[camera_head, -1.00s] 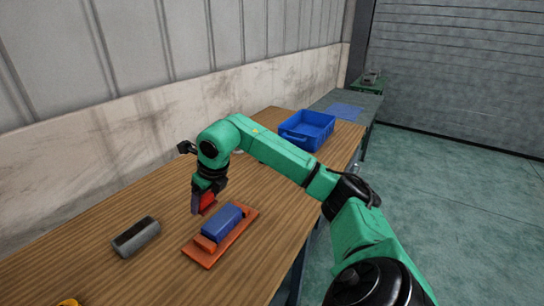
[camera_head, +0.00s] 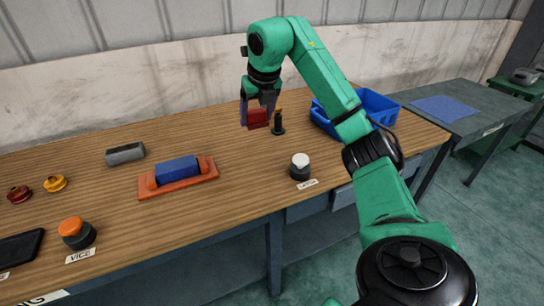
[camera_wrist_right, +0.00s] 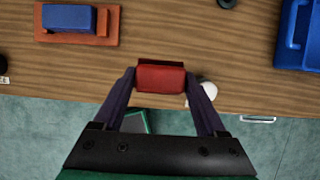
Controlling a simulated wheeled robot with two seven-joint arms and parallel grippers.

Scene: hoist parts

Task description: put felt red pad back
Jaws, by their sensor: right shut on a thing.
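My right gripper (camera_head: 257,106) is shut on a red pad (camera_head: 257,119), a small block held between its fingertips. In the right wrist view the pad (camera_wrist_right: 160,77) sits between the two dark fingers, with wooden table around it. It appears to be held above the table, left of a small dark upright peg (camera_head: 278,125). An orange tray (camera_head: 205,181) with a blue block (camera_head: 177,169) on it lies to the left of the pad. My left gripper is not in view.
A white-topped black knob (camera_head: 300,168) stands near the front edge. An orange-topped knob (camera_head: 75,232) has a "VICE" label. A grey block (camera_head: 125,153) and yellow and red round parts lie at left. A blue bin (camera_head: 378,105) stands at right. Table between tray and peg is clear.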

